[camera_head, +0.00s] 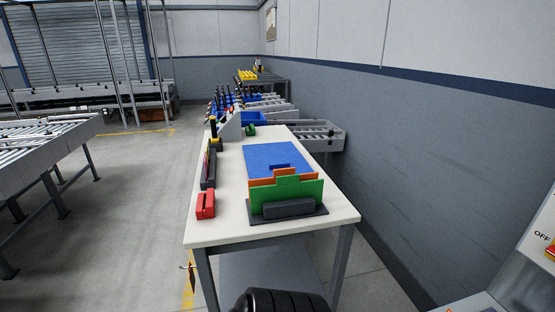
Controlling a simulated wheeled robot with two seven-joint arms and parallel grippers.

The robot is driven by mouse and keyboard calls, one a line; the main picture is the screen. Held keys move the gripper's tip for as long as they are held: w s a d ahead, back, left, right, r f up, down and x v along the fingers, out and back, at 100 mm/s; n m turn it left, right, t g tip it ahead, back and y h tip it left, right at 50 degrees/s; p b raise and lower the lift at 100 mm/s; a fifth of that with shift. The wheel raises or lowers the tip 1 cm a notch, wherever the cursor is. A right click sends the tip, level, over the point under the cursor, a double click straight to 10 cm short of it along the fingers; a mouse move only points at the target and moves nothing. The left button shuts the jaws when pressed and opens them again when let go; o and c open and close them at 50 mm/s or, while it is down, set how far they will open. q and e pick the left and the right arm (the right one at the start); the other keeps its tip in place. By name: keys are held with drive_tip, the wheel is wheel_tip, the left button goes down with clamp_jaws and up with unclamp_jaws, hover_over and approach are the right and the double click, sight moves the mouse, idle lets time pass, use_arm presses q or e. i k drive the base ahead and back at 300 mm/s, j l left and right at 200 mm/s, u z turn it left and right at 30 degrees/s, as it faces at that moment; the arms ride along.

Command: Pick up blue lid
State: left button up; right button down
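A flat blue panel (272,157), which looks like the blue lid, is on the white table. Its front part is overlapped by an orange panel (256,182) and a stepped green panel (288,192). The green and orange panels stand upright at a black holder (290,208) near the table's front. Neither of my grippers is in view.
Blue bins (253,118) and conveyors are behind. A wall is close on the right; open floor (140,180) lies left.

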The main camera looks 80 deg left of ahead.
sight(261, 160)
drive_tip(key=u, duration=5.2)
drive_tip(key=z, duration=2.75)
drive_tip(key=i+j+z, duration=0.1)
drive_tip(key=j+z, duration=0.65)
drive_tip(key=z, duration=0.15)
drive_tip(key=j+z, duration=0.35)
drive_tip(key=z, duration=0.15)
drive_tip(key=k+j+z, duration=0.1)
drive_tip(key=j+z, duration=0.35)
drive_tip(key=k+j+z, duration=0.15)
drive_tip(key=z, duration=0.3)
drive_tip(key=j, duration=0.1)
